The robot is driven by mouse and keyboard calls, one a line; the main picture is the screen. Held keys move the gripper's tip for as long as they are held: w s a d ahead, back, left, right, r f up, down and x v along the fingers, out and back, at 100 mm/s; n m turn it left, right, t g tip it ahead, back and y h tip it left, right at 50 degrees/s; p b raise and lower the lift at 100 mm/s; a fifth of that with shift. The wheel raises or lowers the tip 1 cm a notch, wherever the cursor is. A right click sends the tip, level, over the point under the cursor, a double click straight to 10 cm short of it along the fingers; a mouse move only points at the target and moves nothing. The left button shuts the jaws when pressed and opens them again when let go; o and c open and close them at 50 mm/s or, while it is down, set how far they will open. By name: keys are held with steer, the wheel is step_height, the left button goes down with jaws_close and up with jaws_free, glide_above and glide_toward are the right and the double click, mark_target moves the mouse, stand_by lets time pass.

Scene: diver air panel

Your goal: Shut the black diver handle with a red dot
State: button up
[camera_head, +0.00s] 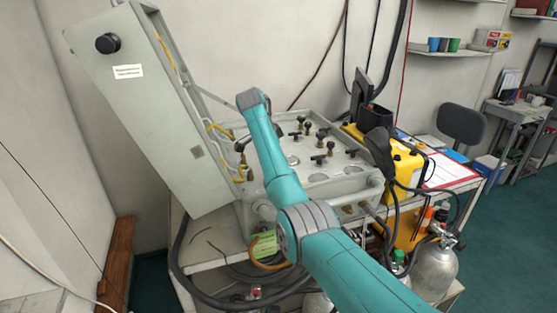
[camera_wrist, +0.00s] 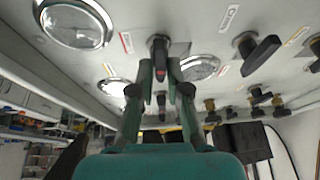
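In the wrist view, my gripper (camera_wrist: 161,66) points at the grey diver air panel (camera_wrist: 118,72). A black handle (camera_wrist: 158,46) on the panel lies straight ahead at the fingertips, with a small red mark lower down between the fingers. The two fingers stand a little apart, one on each side of this handle. I cannot tell whether they touch it. In the head view, the panel's sloping top (camera_head: 345,160) carries several dark handles and knobs. My teal arm reaches over it and hides the gripper and the handle there.
Round gauges (camera_wrist: 75,24) and other black handles (camera_wrist: 258,50) sit close around my fingers. A yellow case (camera_head: 402,180), hoses and a gas cylinder (camera_head: 434,270) are at the right.

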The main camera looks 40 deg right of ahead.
steer(key=shift+o, duration=1.4)
